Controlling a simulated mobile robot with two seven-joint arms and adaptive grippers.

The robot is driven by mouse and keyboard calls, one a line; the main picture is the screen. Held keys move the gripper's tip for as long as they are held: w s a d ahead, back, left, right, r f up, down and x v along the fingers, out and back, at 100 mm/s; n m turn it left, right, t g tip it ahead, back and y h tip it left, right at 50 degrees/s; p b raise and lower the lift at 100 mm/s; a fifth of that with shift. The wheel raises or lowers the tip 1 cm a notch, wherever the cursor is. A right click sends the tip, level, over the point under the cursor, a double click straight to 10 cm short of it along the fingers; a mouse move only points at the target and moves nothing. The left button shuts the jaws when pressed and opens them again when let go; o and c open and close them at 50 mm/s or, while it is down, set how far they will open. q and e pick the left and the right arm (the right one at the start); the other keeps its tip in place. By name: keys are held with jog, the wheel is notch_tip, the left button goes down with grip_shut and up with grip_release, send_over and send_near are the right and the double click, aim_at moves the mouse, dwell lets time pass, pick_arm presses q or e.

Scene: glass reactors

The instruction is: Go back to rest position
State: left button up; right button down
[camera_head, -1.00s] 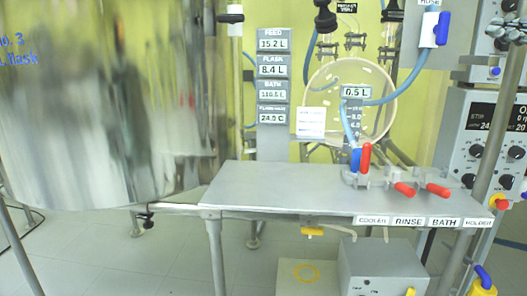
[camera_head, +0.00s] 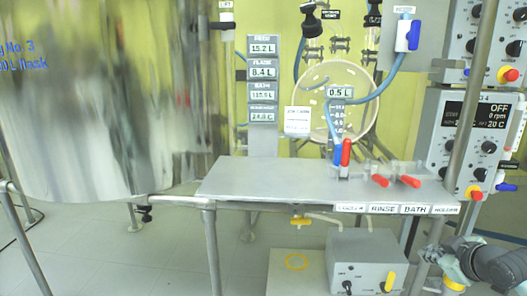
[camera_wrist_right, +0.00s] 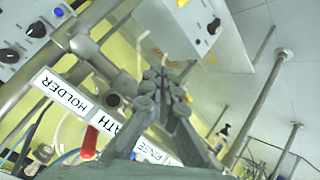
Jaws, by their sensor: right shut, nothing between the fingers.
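My right gripper (camera_head: 432,256) shows at the lower right of the head view, in front of the bench's right end and below its label strip. It is shut and empty. In the right wrist view its fingers (camera_wrist_right: 167,78) are closed together, close to the HOLDER and BATH labels (camera_wrist_right: 66,92) and below the grey control box (camera_wrist_right: 185,28). Whether the fingers touch anything there cannot be told. My left gripper is in neither view.
A large shiny vessel (camera_head: 95,100) fills the left. The grey bench (camera_head: 270,178) carries valves with red handles (camera_head: 346,152). A control box (camera_head: 365,262) stands below it. A control panel (camera_head: 480,135) and metal post (camera_head: 462,130) stand at right. Floor shows at lower left.

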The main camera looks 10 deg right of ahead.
pick_arm(q)
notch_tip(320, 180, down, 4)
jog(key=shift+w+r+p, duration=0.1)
jog(key=shift+p, duration=0.6)
pick_arm(e)
jog(key=s+a+f+m+g, duration=0.1)
jog(key=s+a+f+g, duration=0.1)
jog(key=s+a+f, duration=0.4)
jog(key=s+a+f+m+g, duration=0.1)
jog(key=s+a+f+g, duration=0.2)
jog(key=s+a+f, duration=0.4)
jog(key=s+a+f+m+g, duration=0.1)
jog(key=s+a+f, duration=0.5)
jog(key=f, duration=0.8)
jog(key=s+g, duration=0.1)
jog(key=s, duration=0.1)
jog(key=shift+s+a+f+m+g+y, duration=0.25)
jog(key=shift+s+f+m+g+y, duration=0.05)
jog(key=shift+f, duration=0.05)
